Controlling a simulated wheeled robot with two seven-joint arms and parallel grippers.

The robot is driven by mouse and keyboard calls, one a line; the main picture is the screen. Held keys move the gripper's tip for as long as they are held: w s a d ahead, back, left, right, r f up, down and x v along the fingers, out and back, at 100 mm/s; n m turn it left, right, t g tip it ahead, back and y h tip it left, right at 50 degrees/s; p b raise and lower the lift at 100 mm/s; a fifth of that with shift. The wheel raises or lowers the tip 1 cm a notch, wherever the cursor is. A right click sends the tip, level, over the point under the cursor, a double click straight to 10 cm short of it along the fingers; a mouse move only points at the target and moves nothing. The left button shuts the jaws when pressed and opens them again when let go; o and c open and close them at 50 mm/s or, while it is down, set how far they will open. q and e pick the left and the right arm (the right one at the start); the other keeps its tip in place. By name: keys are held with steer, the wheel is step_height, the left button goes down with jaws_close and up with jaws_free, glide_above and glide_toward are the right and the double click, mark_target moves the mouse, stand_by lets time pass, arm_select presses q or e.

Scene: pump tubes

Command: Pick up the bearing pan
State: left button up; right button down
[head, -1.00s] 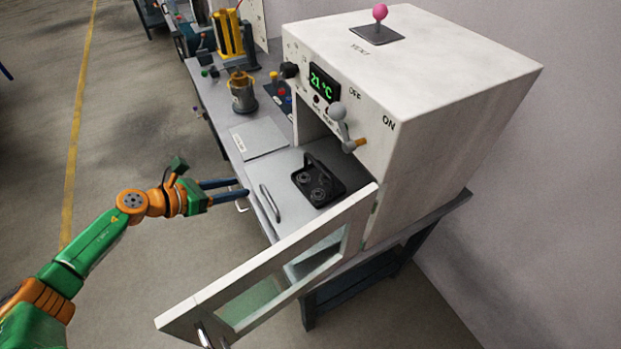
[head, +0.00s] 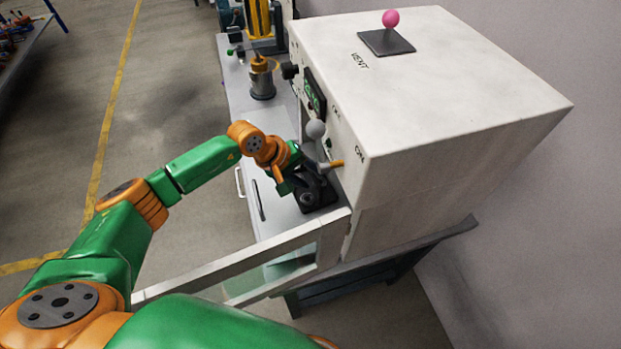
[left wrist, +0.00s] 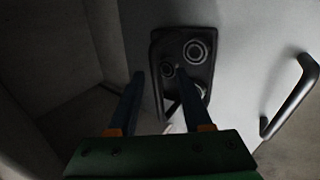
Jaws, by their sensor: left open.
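The bearing pan (head: 317,198) is a small black tray with ring bearings in it, on the light shelf by the oven's opening. My left gripper and wrist partly cover it in the head view. In the left wrist view the pan (left wrist: 166,52) lies just ahead of the fingers, with ring bearings showing. My left gripper (left wrist: 161,74) is open, one blue finger at the pan's left edge and the other over the pan. Whether the fingers touch it, and where its handle lies between them, I cannot tell. My right gripper is not in view.
The white oven (head: 450,110) stands over the pan, with a lever (head: 316,130) close to my left wrist. Its open windowed door (head: 225,270) extends toward the lower left. A curved metal handle (left wrist: 290,98) lies right of the pan.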

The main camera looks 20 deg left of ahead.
arm_select(q)
steer(key=shift+w+d+f, duration=0.5)
steer(key=shift+d+f, duration=0.1)
steer(key=shift+f, duration=0.05)
steer(key=shift+s+a+r, duration=0.1)
steer(key=shift+s+a, duration=0.1)
jaws_close()
steer(key=shift+w+d, duration=0.1)
stand_by(0.6)
